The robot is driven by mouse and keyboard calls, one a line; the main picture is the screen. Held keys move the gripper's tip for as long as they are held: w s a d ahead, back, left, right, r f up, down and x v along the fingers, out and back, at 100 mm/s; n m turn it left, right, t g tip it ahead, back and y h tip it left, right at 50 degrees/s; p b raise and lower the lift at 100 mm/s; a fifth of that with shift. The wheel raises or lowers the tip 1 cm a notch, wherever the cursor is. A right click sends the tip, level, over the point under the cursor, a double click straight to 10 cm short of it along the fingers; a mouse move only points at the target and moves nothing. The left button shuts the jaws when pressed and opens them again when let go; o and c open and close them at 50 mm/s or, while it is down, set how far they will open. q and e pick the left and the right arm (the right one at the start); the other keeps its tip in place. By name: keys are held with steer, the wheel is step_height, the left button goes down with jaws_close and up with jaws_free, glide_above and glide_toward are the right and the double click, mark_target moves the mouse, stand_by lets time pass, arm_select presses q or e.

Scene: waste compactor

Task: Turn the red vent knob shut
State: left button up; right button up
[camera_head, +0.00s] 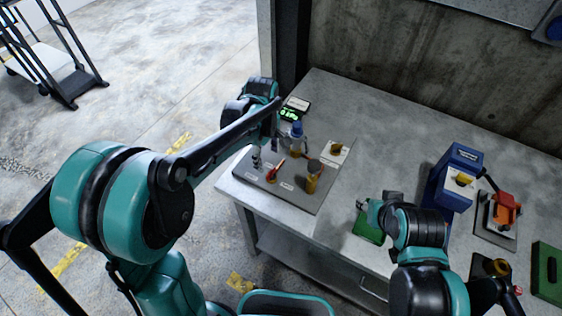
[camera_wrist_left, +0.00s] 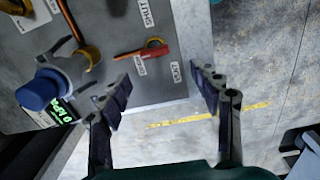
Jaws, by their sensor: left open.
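The red vent knob (camera_head: 272,173) is a small red handle on the grey panel (camera_head: 268,195), at the left end of the bench. In the left wrist view the red knob (camera_wrist_left: 143,52) lies beyond my fingertips, between small white labels; one reads SHUT (camera_wrist_left: 146,12). My left gripper (camera_head: 258,157) hangs by the panel's left edge, close to the knob. In the left wrist view its fingers (camera_wrist_left: 164,90) are spread apart with nothing between them, not touching the knob. My right gripper (camera_head: 372,204) is over a green pad; its fingers are too small to read.
A blue-capped fitting (camera_head: 296,130) with a grey collar and a brass post (camera_head: 313,180) stand on the same panel near the knob. A small green-lit display (camera_head: 289,114) is behind. A blue box (camera_head: 452,180) and red device (camera_head: 505,208) are at right.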

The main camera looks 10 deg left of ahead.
mark_target(271, 171)
arm_select(q)
steer(key=shift+w+d+f, duration=0.3)
steer(key=shift+w+d, duration=0.05)
steer(key=shift+w, duration=0.05)
steer(key=shift+d+f+n, duration=0.1)
steer(key=shift+f+n, duration=0.2)
step_height(271, 171, down, 7)
steer(key=shift+f+b, duration=0.15)
steer(key=shift+b, duration=1)
steer(key=c, duration=1.2)
